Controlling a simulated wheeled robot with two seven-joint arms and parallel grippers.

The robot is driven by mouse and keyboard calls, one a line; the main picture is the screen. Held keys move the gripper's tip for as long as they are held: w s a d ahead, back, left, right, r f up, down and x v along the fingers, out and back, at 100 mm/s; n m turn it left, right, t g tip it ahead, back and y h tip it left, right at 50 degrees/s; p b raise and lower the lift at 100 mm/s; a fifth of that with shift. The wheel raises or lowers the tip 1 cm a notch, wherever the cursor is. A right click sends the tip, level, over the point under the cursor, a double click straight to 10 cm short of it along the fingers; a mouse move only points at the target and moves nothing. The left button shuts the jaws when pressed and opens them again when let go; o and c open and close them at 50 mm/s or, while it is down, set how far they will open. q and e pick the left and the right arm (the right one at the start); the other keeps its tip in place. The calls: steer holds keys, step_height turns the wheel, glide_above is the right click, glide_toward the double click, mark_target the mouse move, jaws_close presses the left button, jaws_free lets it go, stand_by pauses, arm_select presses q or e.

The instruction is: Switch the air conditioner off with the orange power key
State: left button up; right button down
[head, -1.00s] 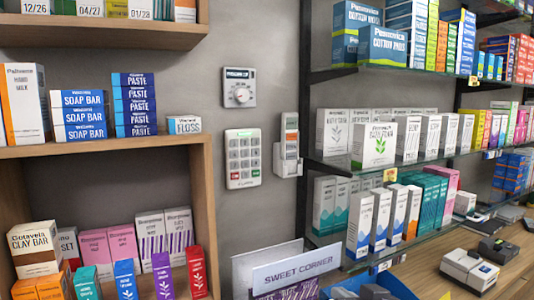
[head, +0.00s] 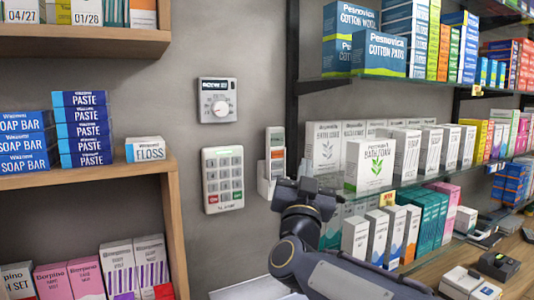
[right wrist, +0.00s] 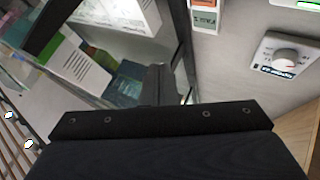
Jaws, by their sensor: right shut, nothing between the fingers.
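A slim white handset (head: 276,143) with a small orange patch sits in a white wall holder (head: 265,184), right of a keypad. I cannot tell whether the patch is the orange power key. My right gripper (head: 303,187) is shut and empty, in front of the wall, just below and right of the handset in the head view. The dark gripper also shows in the right wrist view (right wrist: 158,85). A white object with orange (right wrist: 307,14), perhaps the handset, is cut off at the top there. No air conditioner is in view. My left gripper is not in view.
A white keypad (head: 223,180) with a red and a green key and a dial thermostat (head: 218,101) are on the wall. Glass shelves with boxes, including a bath foam box (head: 369,165), stand close right of my gripper. A wooden shelf (head: 90,177) is at left.

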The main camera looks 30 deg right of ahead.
steer(key=p, duration=0.3)
glide_toward(278, 154)
steer(key=shift+w+d+r, duration=0.35)
steer(key=shift+d+r, duration=0.3)
steer(key=shift+d, duration=0.1)
steer(key=shift+w+d+r, duration=0.35)
steer(key=shift+d+r, duration=0.3)
steer(key=shift+d, duration=0.15)
steer(key=shift+w+d+r, duration=0.4)
steer(key=shift+d+r, duration=0.2)
steer(key=shift+d, duration=0.15)
steer(key=shift+b, duration=0.3)
steer(key=shift+w, duration=0.45)
